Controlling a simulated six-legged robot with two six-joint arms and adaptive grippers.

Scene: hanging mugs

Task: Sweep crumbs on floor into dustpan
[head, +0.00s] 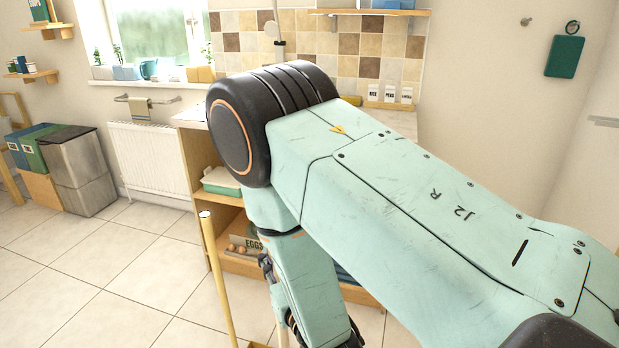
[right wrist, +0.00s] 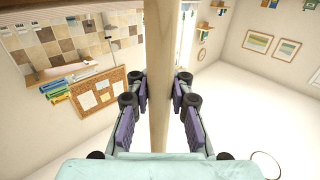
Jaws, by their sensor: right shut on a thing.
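My right gripper (right wrist: 160,92) is shut around a pale wooden pole (right wrist: 159,35) in the right wrist view. The pole runs upright between the purple-padded fingers, and its ends are out of that view. In the head view my right arm crosses the middle and hides much of the floor; the gripper's hold does not show clearly there. A slim yellow stick (head: 218,280) with a pale tip stands at the lower left of this arm, its lower end near the bottom edge. No crumbs and no clear dustpan pan or broom head show. My left gripper is not in view.
Tiled floor (head: 80,285) lies open at the left. A wooden shelf unit (head: 197,165) with boxes stands behind my arm. A white radiator (head: 150,160) and grey bins (head: 80,170) line the back wall.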

